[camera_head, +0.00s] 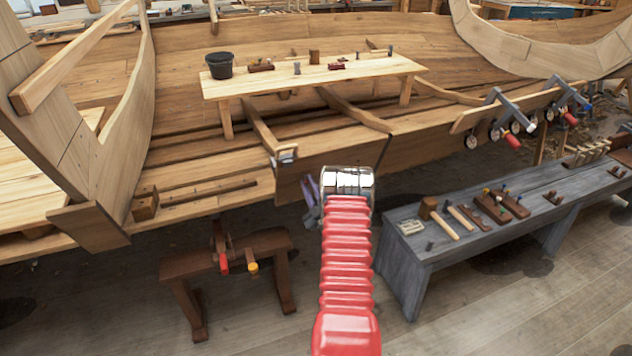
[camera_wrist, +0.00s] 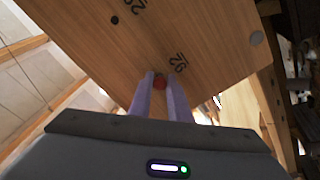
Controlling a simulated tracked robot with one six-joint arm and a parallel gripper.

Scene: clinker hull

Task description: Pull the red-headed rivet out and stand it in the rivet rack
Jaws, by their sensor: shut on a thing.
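The red-headed rivet (camera_wrist: 160,83) shows in the wrist view as a small red head against a wooden plank (camera_wrist: 195,35). My gripper (camera_wrist: 159,82) has its two purple fingers shut on this head, one on each side. The rivet's shank is hidden, and I cannot tell how far it sits in the plank. In the head view my gripper (camera_head: 311,190) is at the hull's lower side, partly hidden by my red arm. Brown blocks with coloured pegs (camera_head: 492,207) lie on the grey bench; I cannot tell for sure which is the rivet rack.
The plank has black numerals, a dark hole (camera_wrist: 114,20) and a grey disc (camera_wrist: 257,38). The grey bench (camera_head: 405,255) stands right of my arm, with mallets (camera_head: 444,225). A brown sawhorse (camera_head: 185,268) stands left. A pale table (camera_head: 300,80) with a black bucket (camera_head: 219,65) is behind.

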